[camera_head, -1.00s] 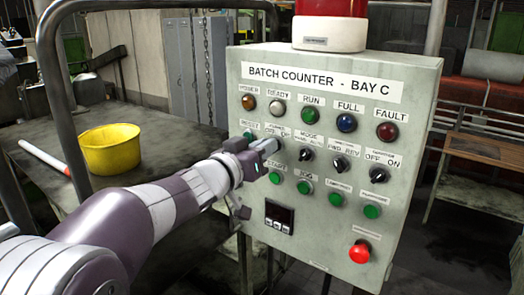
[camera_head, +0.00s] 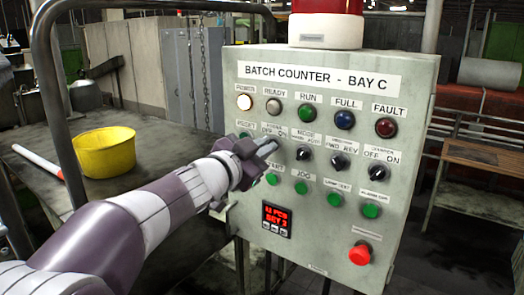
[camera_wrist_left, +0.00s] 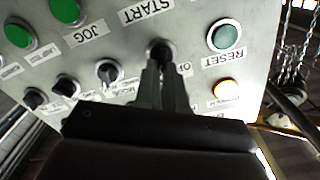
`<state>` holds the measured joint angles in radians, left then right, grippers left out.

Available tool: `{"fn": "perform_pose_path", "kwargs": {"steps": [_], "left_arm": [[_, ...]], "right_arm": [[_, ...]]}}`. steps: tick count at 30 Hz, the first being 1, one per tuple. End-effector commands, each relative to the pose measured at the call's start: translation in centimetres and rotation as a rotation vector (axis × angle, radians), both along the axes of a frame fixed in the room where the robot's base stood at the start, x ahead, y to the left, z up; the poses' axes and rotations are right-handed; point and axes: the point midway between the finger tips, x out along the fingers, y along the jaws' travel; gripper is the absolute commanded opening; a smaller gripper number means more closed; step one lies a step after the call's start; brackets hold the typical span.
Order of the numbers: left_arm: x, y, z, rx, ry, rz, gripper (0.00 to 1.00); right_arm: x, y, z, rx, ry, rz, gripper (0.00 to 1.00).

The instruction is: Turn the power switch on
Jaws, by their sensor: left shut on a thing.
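The power switch is a black rotary knob in the panel's middle row, right of the reset button. In the head view my left gripper (camera_head: 270,148) covers most of it. In the left wrist view the knob (camera_wrist_left: 160,50) shows between the tips of the gripper (camera_wrist_left: 162,70), which is shut on it. The power lamp (camera_head: 244,102) at the panel's top left glows white; in the wrist view it glows orange (camera_wrist_left: 227,89). The display (camera_head: 277,217) shows red characters. My right gripper is out of view.
The grey control panel (camera_head: 235,215) also carries several black selector knobs, green buttons and a red push button (camera_head: 360,253) at lower right. A yellow bucket (camera_head: 105,152) stands on the table at left. A metal rail (camera_head: 45,75) rises beside the panel.

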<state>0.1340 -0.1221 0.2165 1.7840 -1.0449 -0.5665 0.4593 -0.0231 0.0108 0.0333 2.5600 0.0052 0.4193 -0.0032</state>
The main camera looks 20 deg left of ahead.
Motion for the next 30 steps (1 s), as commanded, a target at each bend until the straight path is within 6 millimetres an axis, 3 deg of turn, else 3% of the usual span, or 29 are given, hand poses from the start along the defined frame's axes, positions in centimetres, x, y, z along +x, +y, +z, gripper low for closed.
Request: {"fn": "perform_pose_path", "kwargs": {"steps": [17, 18, 20, 30], "left_arm": [[0.08, 0.01, -0.51, 0.031, 0.000, 0.001, 0.00], [0.08, 0.01, -0.50, 0.031, 0.000, 0.001, 0.19], [0.07, 0.01, -0.45, 0.030, -0.001, 0.002, 0.35], [-0.32, 0.14, -0.16, 0.028, -0.007, 0.002, 0.35]], "right_arm": [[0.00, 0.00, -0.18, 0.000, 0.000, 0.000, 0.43], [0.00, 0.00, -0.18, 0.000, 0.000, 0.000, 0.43], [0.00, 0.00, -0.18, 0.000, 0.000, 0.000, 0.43], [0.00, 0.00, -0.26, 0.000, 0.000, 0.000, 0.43]]}}
